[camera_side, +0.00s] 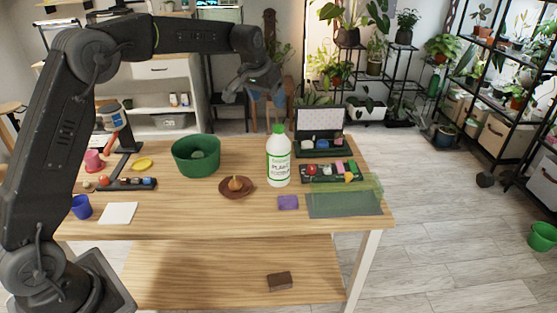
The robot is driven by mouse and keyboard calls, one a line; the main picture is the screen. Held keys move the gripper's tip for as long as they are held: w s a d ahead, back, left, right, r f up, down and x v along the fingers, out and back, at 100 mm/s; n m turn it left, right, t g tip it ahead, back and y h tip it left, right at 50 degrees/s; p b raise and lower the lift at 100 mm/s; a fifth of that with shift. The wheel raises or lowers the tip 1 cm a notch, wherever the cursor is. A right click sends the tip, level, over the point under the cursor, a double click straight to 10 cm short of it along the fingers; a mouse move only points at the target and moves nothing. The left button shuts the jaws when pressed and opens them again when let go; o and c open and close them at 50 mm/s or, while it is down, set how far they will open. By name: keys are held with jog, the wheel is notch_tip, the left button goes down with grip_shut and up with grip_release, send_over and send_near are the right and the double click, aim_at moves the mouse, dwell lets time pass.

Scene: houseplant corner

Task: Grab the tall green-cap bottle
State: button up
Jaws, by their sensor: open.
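The tall white bottle with a green cap (278,158) stands upright on the wooden table, right of the middle. Its label carries green and dark print. My gripper (243,93) hangs above and behind the table, higher than the bottle and to its left in the picture. It is open, with nothing seen in it, and clear of the bottle.
A brown saucer (223,190) with a small orange-brown item and a green pot (196,163) stand left of the bottle. A purple block (288,203) lies in front of it. A dark tray of colored pieces (332,180), an open case (321,148) and a green translucent sheet (345,205) lie right.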

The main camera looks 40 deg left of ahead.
aim_at(278, 126)
jog(key=x, duration=1.2)
jog(key=shift+d+f, duration=0.1)
jog(key=shift+f, duration=0.3)
grip_shut()
